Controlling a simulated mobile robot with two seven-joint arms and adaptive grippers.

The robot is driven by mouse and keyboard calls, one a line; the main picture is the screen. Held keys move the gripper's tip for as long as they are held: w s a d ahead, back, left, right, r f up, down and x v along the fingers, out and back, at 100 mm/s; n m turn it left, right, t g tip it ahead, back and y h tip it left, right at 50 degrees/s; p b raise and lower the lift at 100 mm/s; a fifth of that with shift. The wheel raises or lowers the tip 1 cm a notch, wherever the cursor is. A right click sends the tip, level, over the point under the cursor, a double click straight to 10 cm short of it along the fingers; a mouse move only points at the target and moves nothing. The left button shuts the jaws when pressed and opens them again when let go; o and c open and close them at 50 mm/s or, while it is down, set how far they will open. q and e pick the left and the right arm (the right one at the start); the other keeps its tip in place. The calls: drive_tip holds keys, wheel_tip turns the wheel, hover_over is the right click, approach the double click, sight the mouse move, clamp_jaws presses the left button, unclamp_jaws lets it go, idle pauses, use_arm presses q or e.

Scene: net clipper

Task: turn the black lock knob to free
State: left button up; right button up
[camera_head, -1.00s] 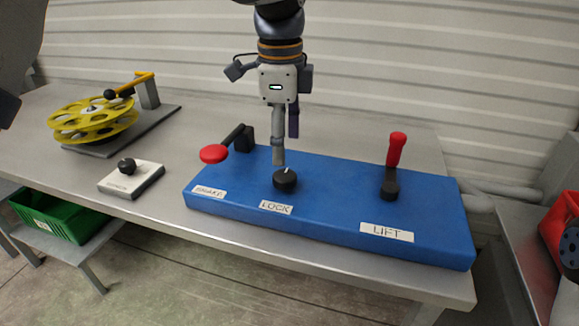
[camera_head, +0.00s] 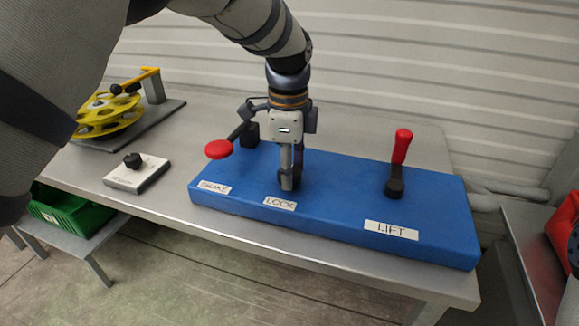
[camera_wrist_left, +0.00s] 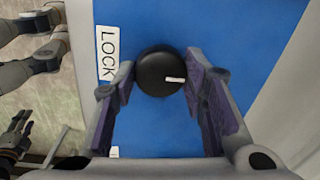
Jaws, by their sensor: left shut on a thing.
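The black lock knob (camera_wrist_left: 160,70) is round with a white mark, on top of the blue panel (camera_head: 340,222) behind the LOCK label (camera_head: 279,203). In the left wrist view its mark points right, away from the label. My left gripper (camera_head: 287,184) reaches down onto the knob and hides most of it in the head view. Its two fingers (camera_wrist_left: 158,82) are shut on the knob from opposite sides. What looks like my right gripper (camera_wrist_left: 18,135) shows small and dark at the left edge of the wrist view; its jaws are unclear.
The red brake lever (camera_head: 218,149) stands close to the left of the gripper. The red-handled lift lever (camera_head: 401,150) stands farther right. A small knob box (camera_head: 137,174), a yellow reel (camera_head: 108,113) and a green crate (camera_head: 72,217) are at left.

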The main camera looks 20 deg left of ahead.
use_arm(q)
drive_tip(key=shift+n, duration=0.3)
drive_tip(key=n, duration=0.5)
drive_tip(key=shift+n, duration=0.3)
drive_tip(key=n, duration=0.6)
drive_tip(key=shift+w+g+y, duration=0.1)
drive_tip(key=shift+g+y, duration=0.2)
drive_tip(key=shift+y, duration=0.1)
drive_tip(key=n, duration=0.5)
drive_tip(key=shift+n, duration=0.3)
drive_tip(key=n, duration=0.5)
drive_tip(key=shift+n+g, duration=0.3)
drive_tip(key=shift+n, duration=0.1)
drive_tip(key=o, duration=1.2)
drive_tip(key=shift+c, duration=0.2)
